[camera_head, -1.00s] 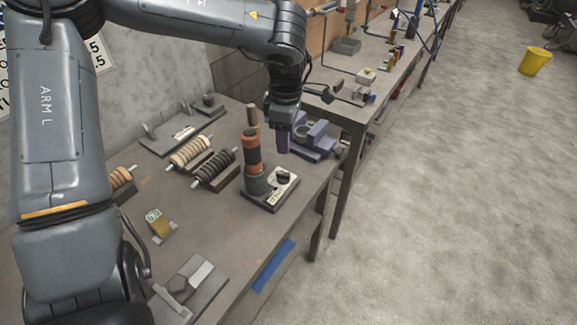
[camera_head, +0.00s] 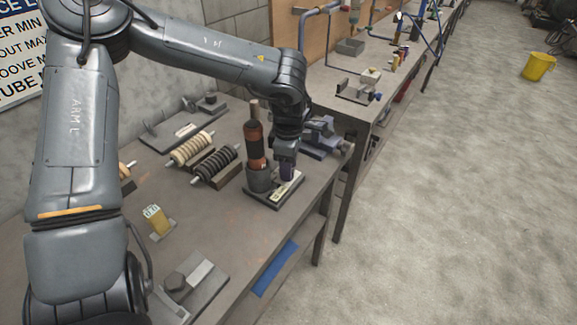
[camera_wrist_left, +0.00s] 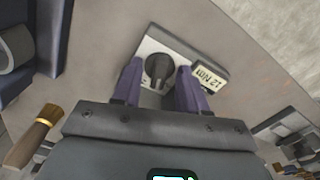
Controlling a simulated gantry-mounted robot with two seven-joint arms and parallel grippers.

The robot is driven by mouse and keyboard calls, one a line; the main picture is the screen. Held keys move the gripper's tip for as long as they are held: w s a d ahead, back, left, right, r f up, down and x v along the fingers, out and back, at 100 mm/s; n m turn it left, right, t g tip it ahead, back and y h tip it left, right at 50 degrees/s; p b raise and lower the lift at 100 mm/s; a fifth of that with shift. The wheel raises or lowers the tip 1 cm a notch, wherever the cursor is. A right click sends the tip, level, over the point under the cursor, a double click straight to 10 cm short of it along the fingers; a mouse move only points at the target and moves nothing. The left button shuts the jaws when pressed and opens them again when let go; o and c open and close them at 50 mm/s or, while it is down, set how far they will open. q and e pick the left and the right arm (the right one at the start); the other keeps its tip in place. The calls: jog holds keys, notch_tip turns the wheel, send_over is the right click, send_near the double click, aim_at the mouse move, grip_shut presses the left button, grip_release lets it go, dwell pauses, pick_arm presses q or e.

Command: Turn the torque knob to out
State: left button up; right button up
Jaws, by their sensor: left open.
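In the head view my left gripper (camera_head: 287,172) hangs over the knob's base unit (camera_head: 269,199) and hides the knob. My right gripper is not in view.
An orange and dark cylinder (camera_head: 254,143) stands upright in a grey cup (camera_head: 259,178) close beside the gripper. Ribbed rollers (camera_head: 215,165) lie to its left. A blue-grey vise (camera_head: 320,135) sits behind.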

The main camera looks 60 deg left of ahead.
pick_arm(q)
grip_shut()
dwell(0.4)
jog(key=shift+r+n+p, duration=0.15)
jog(key=shift+n+p, duration=0.45)
jog(key=shift+p, duration=0.05)
jog(key=shift+n+p, duration=0.8)
jog(key=shift+n, duration=0.2)
jog(key=n+p, duration=0.1)
jog(key=n, duration=0.2)
jog(key=shift+a+n+p, duration=0.1)
jog(key=shift+n+p, duration=0.2)
jog(key=shift+n, duration=0.5)
